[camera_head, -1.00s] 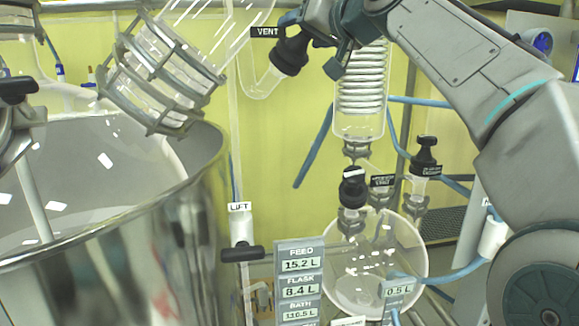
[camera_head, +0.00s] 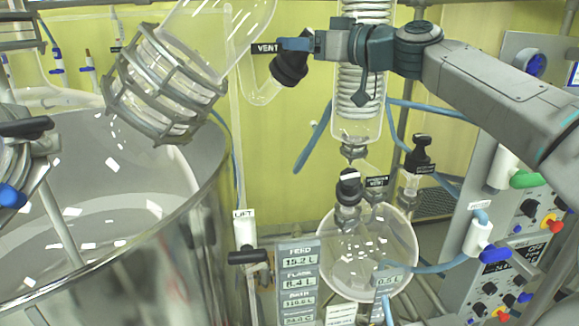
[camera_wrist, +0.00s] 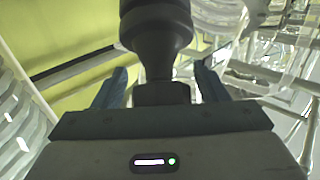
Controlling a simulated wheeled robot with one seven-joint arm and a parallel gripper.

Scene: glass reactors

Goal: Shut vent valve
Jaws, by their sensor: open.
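The vent valve (camera_head: 290,68) is a black knob on a bent glass tube, beside a black "VENT" label (camera_head: 266,48) at the top middle of the head view. My gripper (camera_head: 296,43) is right at the knob, coming in from the right. In the wrist view the black knob (camera_wrist: 157,25) stands between the two blue-grey fingers of my gripper (camera_wrist: 160,85). The fingers are apart on either side of its narrower lower part, with gaps visible. The head view does not show contact clearly.
A glass condenser coil (camera_head: 360,90) hangs just behind my wrist. A large metal bath (camera_head: 190,215) fills the left, with a caged glass flask neck (camera_head: 165,85) above it. A round receiving flask (camera_head: 370,255) is below. A control panel (camera_head: 530,220) stands at right.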

